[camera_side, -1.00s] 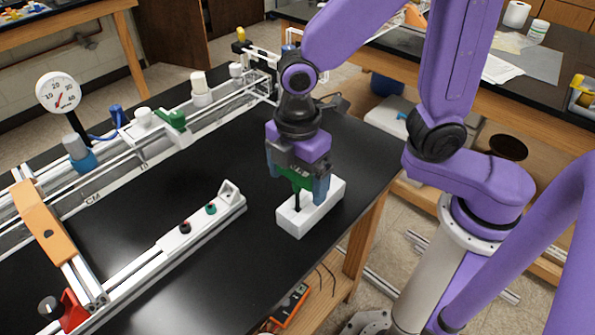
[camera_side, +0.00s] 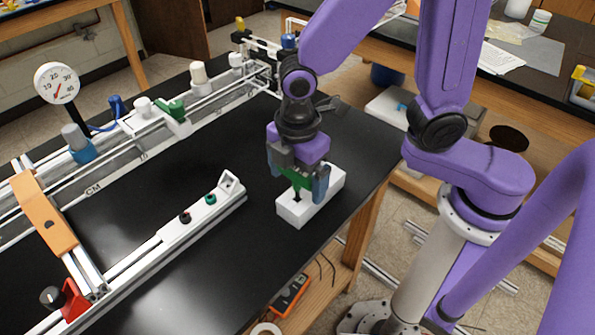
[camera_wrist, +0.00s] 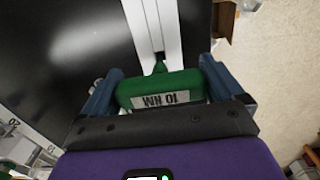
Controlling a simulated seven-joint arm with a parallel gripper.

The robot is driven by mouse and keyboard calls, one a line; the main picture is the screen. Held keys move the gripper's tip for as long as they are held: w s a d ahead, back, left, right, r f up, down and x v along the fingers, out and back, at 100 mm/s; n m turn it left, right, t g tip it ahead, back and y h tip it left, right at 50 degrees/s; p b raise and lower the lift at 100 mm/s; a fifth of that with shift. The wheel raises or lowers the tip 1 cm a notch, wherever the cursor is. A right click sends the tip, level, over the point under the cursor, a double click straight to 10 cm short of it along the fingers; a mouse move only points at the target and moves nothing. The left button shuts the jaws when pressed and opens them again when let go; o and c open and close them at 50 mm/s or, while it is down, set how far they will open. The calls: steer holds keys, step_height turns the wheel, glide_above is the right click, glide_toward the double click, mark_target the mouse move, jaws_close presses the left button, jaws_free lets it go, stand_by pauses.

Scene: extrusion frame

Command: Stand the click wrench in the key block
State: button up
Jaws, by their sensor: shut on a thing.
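The click wrench (camera_side: 301,181) has a green body and a short dark shaft below it. In the wrist view its green body (camera_wrist: 165,90) carries a pale label reading 10 NM, upside down. My gripper (camera_side: 299,184) is shut on this body, with one blue-grey finger on each side. The wrench is about upright over the near part of the white key block (camera_side: 327,185). Its shaft meets the block's top in the side view; how deep it sits is hidden. The block (camera_wrist: 142,22) also shows in the wrist view, with a dark slot just beyond the wrench.
The block stands on the black table near its right edge. A long track with a dial gauge (camera_side: 57,83) runs behind. The table between is bare.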

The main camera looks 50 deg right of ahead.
steer(key=o, duration=0.9)
step_height(320, 180, up, 17)
steer(key=s+d+f+m, duration=0.5)
steer(key=s+d+f, duration=0.5)
steer(key=s+d, duration=0.2)
steer(key=shift+d+f, duration=0.4)
steer(key=shift+d, duration=0.65)
